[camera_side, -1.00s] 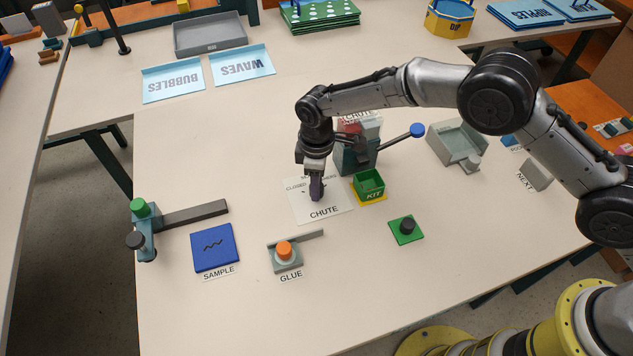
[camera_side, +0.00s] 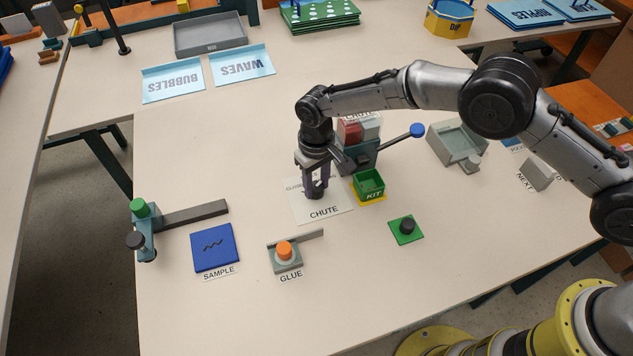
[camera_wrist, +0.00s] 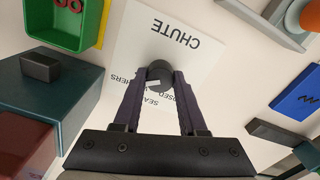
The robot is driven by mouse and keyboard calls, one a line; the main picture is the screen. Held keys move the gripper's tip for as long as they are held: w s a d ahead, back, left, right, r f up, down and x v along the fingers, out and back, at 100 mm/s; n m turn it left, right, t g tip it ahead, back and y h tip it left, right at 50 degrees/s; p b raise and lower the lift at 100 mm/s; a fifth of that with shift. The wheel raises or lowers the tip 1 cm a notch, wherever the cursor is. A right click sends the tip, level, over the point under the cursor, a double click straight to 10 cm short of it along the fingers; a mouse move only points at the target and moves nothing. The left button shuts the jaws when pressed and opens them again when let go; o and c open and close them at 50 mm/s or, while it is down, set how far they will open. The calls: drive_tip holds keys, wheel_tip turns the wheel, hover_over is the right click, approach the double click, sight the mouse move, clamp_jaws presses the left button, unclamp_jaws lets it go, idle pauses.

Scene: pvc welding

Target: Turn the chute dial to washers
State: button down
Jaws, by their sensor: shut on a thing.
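The chute dial is a small dark round knob (camera_wrist: 159,74) on a white card (camera_side: 335,208) labelled CHUTE. In the wrist view it sits between the tips of my two purple-grey fingers, and my gripper (camera_wrist: 160,83) is shut on it. A small pale mark shows on the knob's near side. The card's printed words are partly covered by the fingers; part of WASHERS shows left of them, SEALS between them and part of CLOSED to the right. In the side view my gripper (camera_side: 315,188) points down at the card, and the fingers mostly hide the knob.
The chute housing (camera_side: 360,155), with red and grey bins and a blue-knobbed lever (camera_side: 417,130), stands just behind and right of my gripper. A green KIT box (camera_side: 369,184) is close on the right. The glue station (camera_side: 285,254) is in front. The table left of the card is clear.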

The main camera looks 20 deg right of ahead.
sight(317, 186)
drive_tip(key=shift+r+m, duration=0.1)
drive_tip(key=shift+m, duration=0.3)
drive_tip(key=shift+c, duration=2.3)
unclamp_jaws()
wheel_tip(317, 186, up, 14)
